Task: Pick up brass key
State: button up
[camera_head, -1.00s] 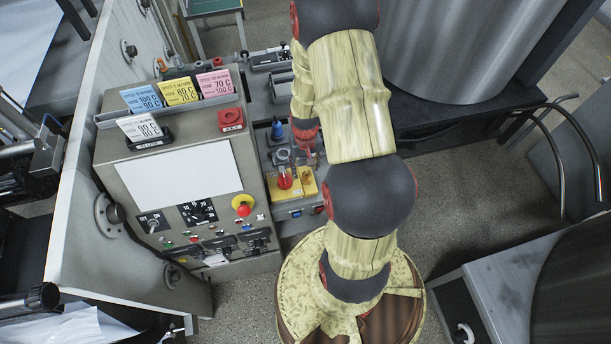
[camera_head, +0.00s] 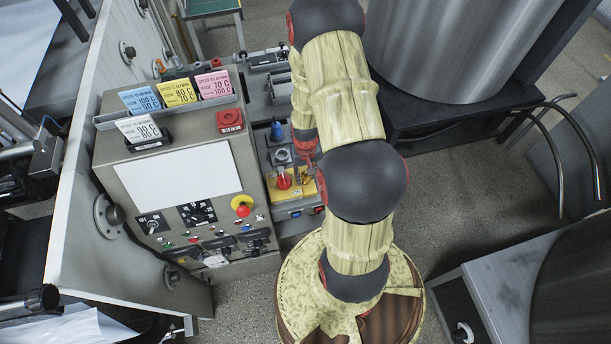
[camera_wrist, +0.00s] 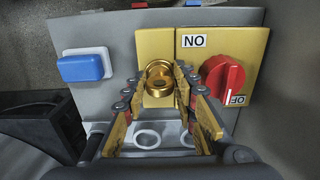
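The brass key (camera_wrist: 159,80) sits in a yellow plate (camera_wrist: 155,43) on the grey control box in the wrist view. It shows as a round, shiny golden piece. My gripper (camera_wrist: 160,75) is open, with one finger on each side of the key. Small gaps seem to show beside it; I cannot tell whether either finger touches. In the head view my gripper (camera_head: 307,167) is over the yellow panel (camera_head: 297,190), and the key is too small or covered to make out clearly.
A red rotary switch (camera_wrist: 223,76) stands close to the right of the key, and a blue button (camera_wrist: 84,66) to the left. A control console (camera_head: 178,175) with card holders, a red button box (camera_head: 230,120) and a yellow-red stop button (camera_head: 241,206) stands left of my arm.

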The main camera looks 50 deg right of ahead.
jog(key=c, duration=0.6)
grip_shut()
jog(key=shift+r, duration=0.15)
